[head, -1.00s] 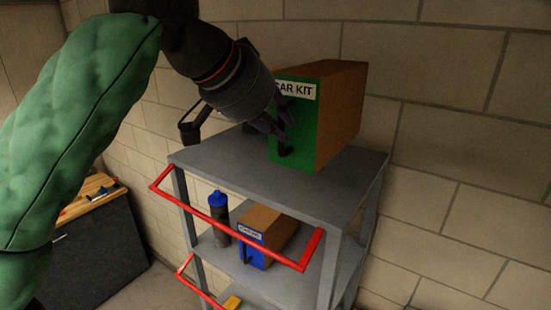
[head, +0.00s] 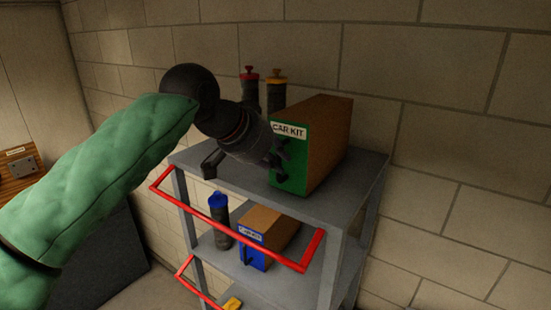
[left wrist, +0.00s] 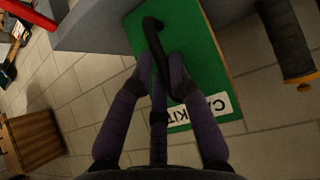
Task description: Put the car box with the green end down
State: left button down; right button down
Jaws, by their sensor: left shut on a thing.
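The car box (head: 325,145) is a brown box with a green end (head: 291,165) and a white "CAR KIT" label. It is upright at the top shelf of the grey cart, near the front edge. Its green end faces sideways toward my left gripper (head: 277,152). That gripper is shut on the black handle (left wrist: 152,35) of the green end (left wrist: 205,60), which also shows in the left wrist view. I cannot tell whether the box's bottom touches the shelf. My right gripper is not in view.
Two dark bottles with red (head: 249,75) and orange (head: 277,78) tops stand behind the box on the cart (head: 345,190). A blue-ended box (head: 252,248) and a blue-topped bottle (head: 219,215) are on the shelf below. A red rail (head: 240,235) runs along the cart's front.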

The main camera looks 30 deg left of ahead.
pick_arm(q)
jog(key=c, duration=1.2)
grip_release()
jog(key=shift+f, duration=0.1)
jog(key=v, duration=1.2)
jog(key=shift+s, duration=0.1)
